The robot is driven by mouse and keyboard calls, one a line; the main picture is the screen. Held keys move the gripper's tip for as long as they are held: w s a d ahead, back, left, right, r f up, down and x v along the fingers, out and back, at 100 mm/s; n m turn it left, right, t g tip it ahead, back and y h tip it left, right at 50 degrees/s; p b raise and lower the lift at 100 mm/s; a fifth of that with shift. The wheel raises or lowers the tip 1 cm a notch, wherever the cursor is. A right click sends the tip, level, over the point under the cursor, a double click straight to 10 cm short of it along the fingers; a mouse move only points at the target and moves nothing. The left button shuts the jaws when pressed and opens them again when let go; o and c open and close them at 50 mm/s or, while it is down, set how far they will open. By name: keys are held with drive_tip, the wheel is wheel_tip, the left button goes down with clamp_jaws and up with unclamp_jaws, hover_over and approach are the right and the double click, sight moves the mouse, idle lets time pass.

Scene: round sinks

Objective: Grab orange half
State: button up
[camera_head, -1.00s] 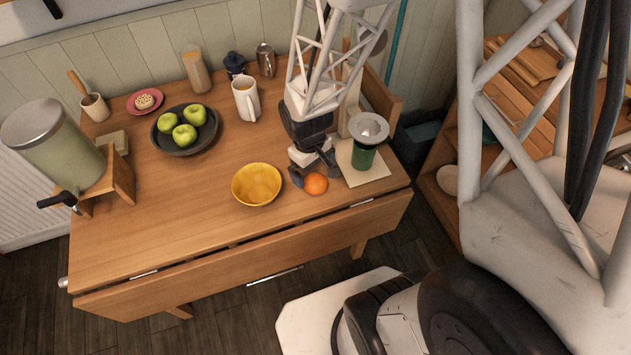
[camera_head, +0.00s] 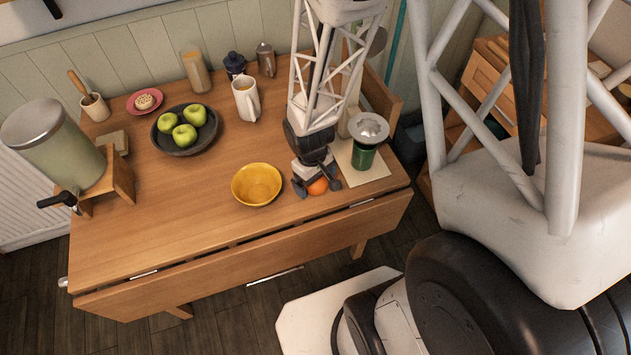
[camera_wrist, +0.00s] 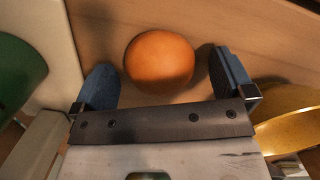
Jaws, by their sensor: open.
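The orange half (camera_head: 317,187) lies on the wooden table near its front edge, just right of the yellow bowl. In the wrist view the orange half (camera_wrist: 160,60) appears as a smooth orange round, lying between and slightly beyond my fingers. My gripper (camera_head: 317,188) is low over the table, with one finger on each side of the orange half. In the wrist view my gripper (camera_wrist: 168,80) is open, with visible gaps between both fingers and the orange half. The head view shows the orange half partly hidden by my gripper.
The yellow bowl (camera_head: 257,184) stands close on the left. A green jar with a metal top (camera_head: 364,158) stands on a pale board (camera_head: 377,176) close on the right. A dark plate (camera_head: 203,146) of green apples is farther back left. The front left table is clear.

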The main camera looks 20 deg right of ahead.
drive_tip(key=shift+c, duration=0.2)
drive_tip(key=c, duration=1)
drive_tip(key=shift+o, duration=0.2)
drive_tip(key=shift+r, duration=0.15)
drive_tip(key=shift+r, duration=1.75)
drive_tip(key=s, duration=1)
drive_tip(key=s+r, duration=0.1)
drive_tip(key=s, duration=0.5)
drive_tip(key=shift+r, duration=0.1)
